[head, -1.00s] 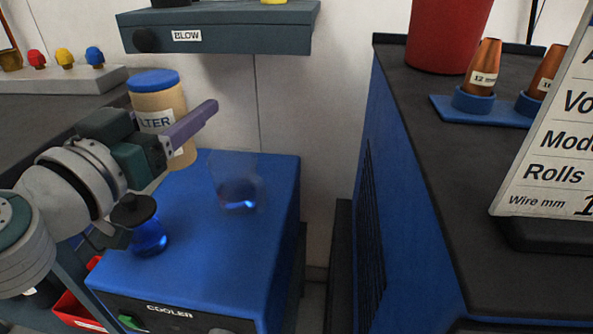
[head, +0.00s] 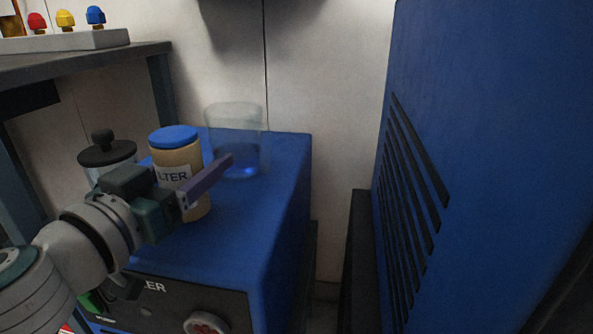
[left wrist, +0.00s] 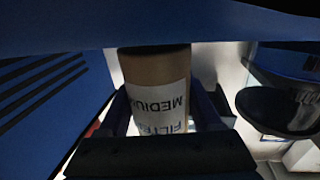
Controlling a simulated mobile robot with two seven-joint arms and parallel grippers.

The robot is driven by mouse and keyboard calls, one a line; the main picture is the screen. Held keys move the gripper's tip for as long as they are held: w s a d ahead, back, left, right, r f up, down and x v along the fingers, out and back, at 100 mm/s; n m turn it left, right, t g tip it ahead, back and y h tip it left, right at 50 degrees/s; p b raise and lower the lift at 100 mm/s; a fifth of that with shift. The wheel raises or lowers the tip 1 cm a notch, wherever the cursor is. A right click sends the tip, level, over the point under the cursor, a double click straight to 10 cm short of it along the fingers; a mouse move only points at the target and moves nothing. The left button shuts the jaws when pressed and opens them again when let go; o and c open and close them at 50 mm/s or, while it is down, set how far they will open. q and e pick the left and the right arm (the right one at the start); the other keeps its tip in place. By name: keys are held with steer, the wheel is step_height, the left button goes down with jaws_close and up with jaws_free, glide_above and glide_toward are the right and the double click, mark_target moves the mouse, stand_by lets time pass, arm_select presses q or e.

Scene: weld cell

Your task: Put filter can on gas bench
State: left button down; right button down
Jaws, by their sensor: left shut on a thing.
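The filter can (head: 178,158) is a tan cylinder with a blue lid and a white label. It stands roughly upright in my left gripper (head: 205,188), over the left part of the blue cooler top. I cannot tell whether its base touches the cooler. In the left wrist view the filter can (left wrist: 158,85) sits between the two fingers, its label upside down. My left gripper (left wrist: 160,115) is shut on it. My right gripper is out of view. I cannot identify a gas bench with certainty.
The cooler (head: 260,215) carries a clear tumbler (head: 236,125) just behind the can. A black-lidded jar (head: 107,153) is close on the can's left. A dark bench (head: 80,62) with coloured caps is at upper left. A tall blue vented cabinet (head: 490,170) fills the right.

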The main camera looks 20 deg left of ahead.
arm_select(q)
steer(key=shift+f, duration=0.65)
steer(key=shift+f, duration=0.1)
steer(key=shift+f+b, duration=0.15)
steer(key=shift+b, duration=0.2)
steer(key=shift+c, duration=0.4)
jaws_free()
steer(key=shift+r, duration=0.2)
